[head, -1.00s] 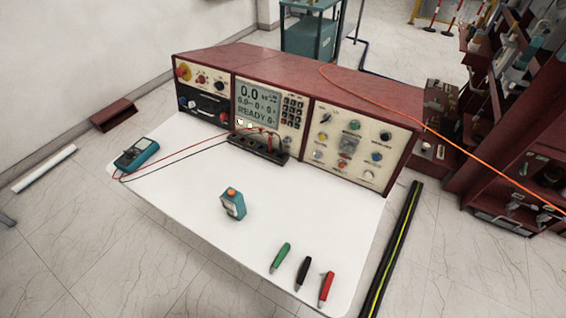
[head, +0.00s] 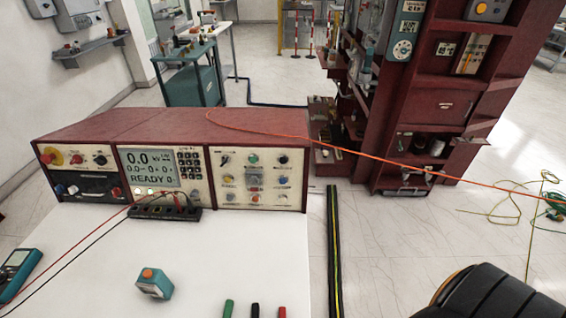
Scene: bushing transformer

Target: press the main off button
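A dark red control console (head: 170,130) stands at the far edge of a white table. Its left panel (head: 75,172) carries a red-orange mushroom button on a yellow base (head: 47,158). The middle panel has a display (head: 152,168) reading 0.0 and READY. The right panel (head: 238,182) has black knobs and small coloured buttons, including a green one (head: 253,159), a blue one (head: 283,180) and a small red-orange one (head: 255,198). The labels are too small to read, so I cannot tell which is main off. Neither gripper shows.
The white table (head: 225,255) bears a teal box with an orange button (head: 154,283), a teal meter (head: 16,270) with leads, and green, black and red probes at the front. An orange cable (head: 330,150) crosses from the console top. A dark red shelf (head: 440,100) stands right.

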